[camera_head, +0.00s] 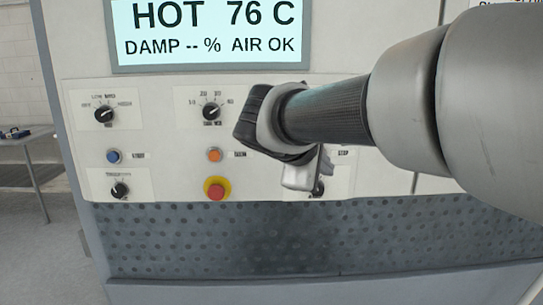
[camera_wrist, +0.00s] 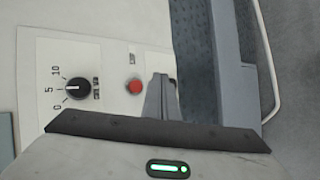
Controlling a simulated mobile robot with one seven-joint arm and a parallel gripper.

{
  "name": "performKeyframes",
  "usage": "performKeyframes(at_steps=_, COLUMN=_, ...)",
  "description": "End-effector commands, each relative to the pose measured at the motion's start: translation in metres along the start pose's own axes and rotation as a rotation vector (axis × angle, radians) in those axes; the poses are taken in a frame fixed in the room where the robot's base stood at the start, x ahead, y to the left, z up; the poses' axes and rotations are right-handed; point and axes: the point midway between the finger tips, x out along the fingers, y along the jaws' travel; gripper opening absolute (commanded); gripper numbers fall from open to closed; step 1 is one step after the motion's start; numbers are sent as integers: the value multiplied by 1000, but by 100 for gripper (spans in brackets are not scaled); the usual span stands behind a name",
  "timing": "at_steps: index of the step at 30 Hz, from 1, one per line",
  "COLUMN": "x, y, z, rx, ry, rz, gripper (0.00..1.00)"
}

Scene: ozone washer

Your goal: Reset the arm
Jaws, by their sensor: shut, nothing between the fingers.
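My gripper (camera_head: 308,172) is in front of the right part of the machine's control panel, at the end of my arm, which reaches in from the right. It hides part of the panel, including most of a knob below the STOP label. In the wrist view my gripper (camera_wrist: 160,98) shows at the bottom middle with its fingers together and nothing between them. Beside the fingers there are a red button (camera_wrist: 134,86) and a black knob (camera_wrist: 77,89) with a scale marked 0, 5 and 10. I cannot tell whether the fingers touch the panel.
The display (camera_head: 210,32) reads HOT 76 C, DAMP -- %, AIR OK. Left of my gripper are a blue button (camera_head: 114,156), an orange button (camera_head: 214,155), a red emergency button (camera_head: 215,188) and several black knobs. A perforated dark strip (camera_head: 170,240) runs below. A table (camera_head: 25,137) stands far left.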

Motion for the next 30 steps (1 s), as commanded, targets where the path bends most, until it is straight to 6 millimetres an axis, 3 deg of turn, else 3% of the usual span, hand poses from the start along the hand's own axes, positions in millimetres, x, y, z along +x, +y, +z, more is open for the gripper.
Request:
performKeyframes(at_steps=11, x=0, y=0, z=0, rx=1, ry=0, rz=0, gripper=0)
performKeyframes(at_steps=15, x=-5, y=-10, z=21, rx=77, ry=-7, rz=-54, gripper=0)
performKeyframes(at_steps=17, x=-11, y=-25, z=42, rx=170, ry=-14, rz=-118, gripper=0)
performKeyframes(at_steps=22, x=-50, y=-100, z=105, rx=599, ry=-31, rz=-379, gripper=0)
performKeyframes(at_steps=27, x=-90, y=-163, z=120, rx=993, ry=-31, rz=-583, gripper=0)
performKeyframes(at_steps=30, x=-103, y=-181, z=118, rx=1128, ry=-27, rz=-648, gripper=0)
